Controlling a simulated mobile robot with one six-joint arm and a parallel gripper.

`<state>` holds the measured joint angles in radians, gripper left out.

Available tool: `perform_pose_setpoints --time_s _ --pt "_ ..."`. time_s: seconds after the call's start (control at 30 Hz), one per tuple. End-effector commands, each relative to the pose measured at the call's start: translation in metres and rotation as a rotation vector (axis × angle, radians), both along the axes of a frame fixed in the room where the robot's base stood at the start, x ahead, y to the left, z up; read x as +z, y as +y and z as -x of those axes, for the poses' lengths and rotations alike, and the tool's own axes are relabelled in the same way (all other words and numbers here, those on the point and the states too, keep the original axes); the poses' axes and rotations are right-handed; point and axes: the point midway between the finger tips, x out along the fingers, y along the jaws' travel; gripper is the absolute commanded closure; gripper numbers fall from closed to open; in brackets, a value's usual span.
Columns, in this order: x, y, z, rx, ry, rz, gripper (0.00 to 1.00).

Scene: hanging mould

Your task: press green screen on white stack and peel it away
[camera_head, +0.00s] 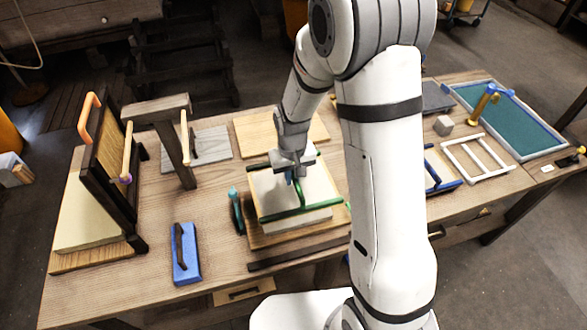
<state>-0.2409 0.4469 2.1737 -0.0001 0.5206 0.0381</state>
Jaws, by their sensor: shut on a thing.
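The white stack (312,222) lies on a wooden board (268,238) near the middle of the table. The green screen (280,214) lies over the stack. Its green bars run along the near edge and at the far side, and a green upright part (301,195) rises near its middle. My gripper (291,176) is above the screen, pointing down and shut on the green screen, apparently at its middle part. The fingertips are small and partly hidden. I cannot tell whether the screen presses firmly on the stack. My arm covers the area to the right.
A dark upright frame with an orange handle (89,115) leans over a pale stack (85,225) at left. A wooden post (172,140) stands beside it. White (478,158) and teal (510,125) frames lie right.

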Motion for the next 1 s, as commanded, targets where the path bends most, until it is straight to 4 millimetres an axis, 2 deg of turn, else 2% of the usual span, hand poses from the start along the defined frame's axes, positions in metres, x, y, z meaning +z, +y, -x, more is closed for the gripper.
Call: perform_pose_setpoints --time_s 0.6,0.77,1.0 --pt "-0.064 -0.001 0.0 -0.003 0.001 0.0 1.0" --pt "-0.071 -0.001 0.0 -0.003 0.001 0.0 1.0" --pt "-0.071 -0.001 0.0 -0.003 0.0 0.0 1.0"
